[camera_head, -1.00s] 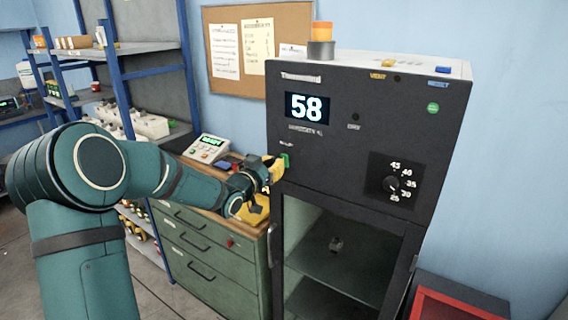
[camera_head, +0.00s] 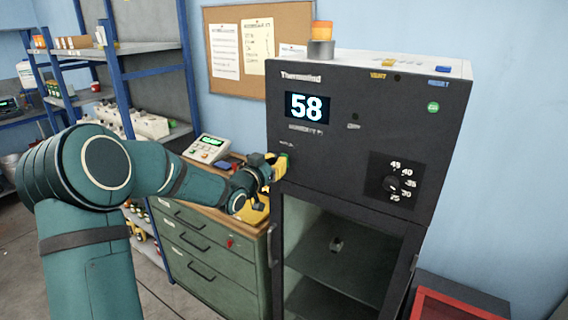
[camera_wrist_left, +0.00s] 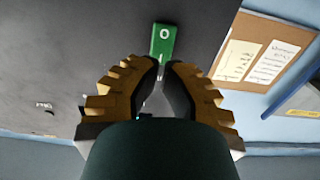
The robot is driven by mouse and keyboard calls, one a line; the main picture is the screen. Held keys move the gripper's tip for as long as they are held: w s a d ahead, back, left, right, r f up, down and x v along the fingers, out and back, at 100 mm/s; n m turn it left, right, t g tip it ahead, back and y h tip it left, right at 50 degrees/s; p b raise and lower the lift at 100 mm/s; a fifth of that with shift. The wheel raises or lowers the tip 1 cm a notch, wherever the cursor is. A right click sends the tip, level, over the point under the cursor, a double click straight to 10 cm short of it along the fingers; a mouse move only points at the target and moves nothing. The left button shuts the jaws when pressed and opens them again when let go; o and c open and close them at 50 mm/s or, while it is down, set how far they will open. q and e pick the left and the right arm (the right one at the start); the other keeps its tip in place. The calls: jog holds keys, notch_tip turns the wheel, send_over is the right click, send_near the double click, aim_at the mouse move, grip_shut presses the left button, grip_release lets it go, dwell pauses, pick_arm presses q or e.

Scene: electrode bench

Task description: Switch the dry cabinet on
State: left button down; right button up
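The dry cabinet (camera_head: 345,150) is a dark box with a glass door below and a display (camera_head: 307,107) lit with 58. Its small green rocker switch (camera_head: 289,160) sits at the panel's left edge. In the left wrist view the switch (camera_wrist_left: 162,44) shows a white O, with its lower end near the fingertips. My left gripper (camera_head: 279,168) has yellow ribbed fingers and is right at the switch; contact cannot be told. In the left wrist view its fingertips (camera_wrist_left: 163,66) are close together, and whether they fully meet is unclear. My right gripper is not in view.
A green drawer unit (camera_head: 215,255) with a small meter (camera_head: 207,149) on top stands left of the cabinet. A dial (camera_head: 392,183) is on the panel's right. An orange-topped beacon (camera_head: 322,38) stands on the cabinet. Blue shelving (camera_head: 125,75) is behind my arm.

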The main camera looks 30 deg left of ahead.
pick_arm(q)
jog(key=shift+w+d, duration=0.15)
jog(key=shift+w, duration=1.2)
jog(key=shift+b, duration=0.3)
jog(key=shift+s+a+b, duration=0.2)
jog(key=shift+s+b, duration=0.4)
jog(key=shift+s, duration=1.25)
jog(key=shift+s+a+b, duration=0.15)
jog(key=shift+s+b, duration=0.3)
jog(key=shift+s, duration=1.7)
